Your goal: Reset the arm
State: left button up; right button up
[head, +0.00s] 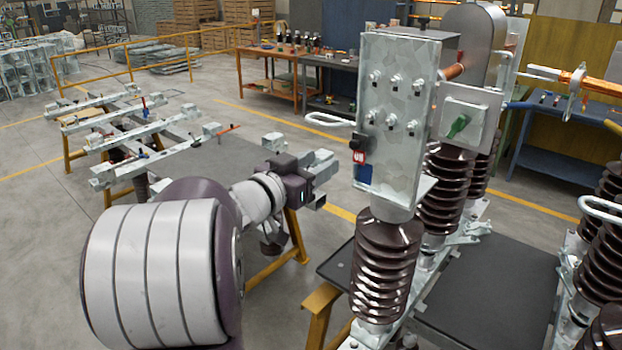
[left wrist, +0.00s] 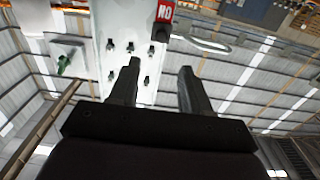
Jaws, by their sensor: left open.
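My left arm comes in from the lower left of the head view. Its left gripper (head: 322,178) is raised in front of the orange-legged bench and left of the tall metal bolted plate (head: 395,110). In the left wrist view the two dark fingers of the left gripper (left wrist: 158,85) stand apart with nothing between them. The bolted plate (left wrist: 124,30) shows behind the fingers there, apart from them as far as I can tell. My right gripper is in neither view.
Dark ribbed insulators (head: 383,265) carry the plate. A green handle (head: 459,126) sits on a box beside it. A bench with metal frames (head: 150,160) stands at left. A metal loop (head: 329,119) sticks out left of the plate. Open floor (head: 40,260) lies at lower left.

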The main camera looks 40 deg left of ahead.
pick_arm(q)
jog(key=shift+s+a, duration=0.1)
jog(key=shift+s, duration=0.6)
